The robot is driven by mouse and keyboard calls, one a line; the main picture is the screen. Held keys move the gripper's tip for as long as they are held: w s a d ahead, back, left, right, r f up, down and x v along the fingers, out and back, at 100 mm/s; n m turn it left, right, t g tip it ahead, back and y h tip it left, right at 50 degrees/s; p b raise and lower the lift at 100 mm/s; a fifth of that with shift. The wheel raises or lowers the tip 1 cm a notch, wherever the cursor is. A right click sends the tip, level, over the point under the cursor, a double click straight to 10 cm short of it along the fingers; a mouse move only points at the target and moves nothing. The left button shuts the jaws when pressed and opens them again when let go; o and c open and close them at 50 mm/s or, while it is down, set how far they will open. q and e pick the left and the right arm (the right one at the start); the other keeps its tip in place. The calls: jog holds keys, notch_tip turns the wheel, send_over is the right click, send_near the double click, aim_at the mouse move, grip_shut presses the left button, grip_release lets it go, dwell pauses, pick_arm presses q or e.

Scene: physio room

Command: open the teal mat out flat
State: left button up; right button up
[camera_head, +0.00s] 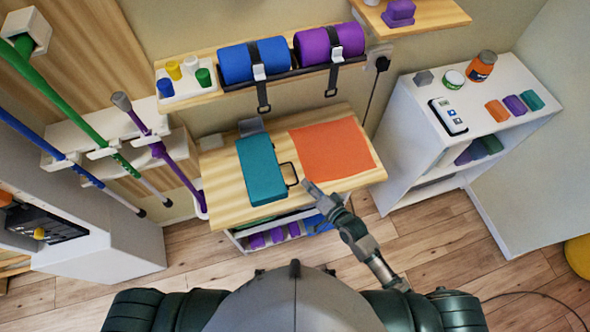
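The teal mat (261,165) lies folded into a narrow block on the left half of the wooden table (222,197). A dark loop handle (290,174) sticks out from its right side. My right gripper (308,186) is just right of the handle, over the table's front part and below the orange sheet in the picture. It is small and seen from above, so I cannot tell whether its fingers are open or shut, or whether it touches the handle. My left gripper is out of view.
An orange sheet (333,149) lies flat right of the mat. A grey block (251,126) sits behind the mat. A shelf with blue (240,62) and purple rolls (330,42) is on the wall behind. A white cabinet (405,140) stands right; poles (160,150) stand left.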

aim_at(294, 170)
jog(key=x, duration=0.9)
jog(key=shift+s+a+b, duration=0.1)
jog(key=shift+a+b, duration=0.1)
jog(key=shift+b, duration=0.15)
jog(key=shift+d, duration=0.1)
grip_shut()
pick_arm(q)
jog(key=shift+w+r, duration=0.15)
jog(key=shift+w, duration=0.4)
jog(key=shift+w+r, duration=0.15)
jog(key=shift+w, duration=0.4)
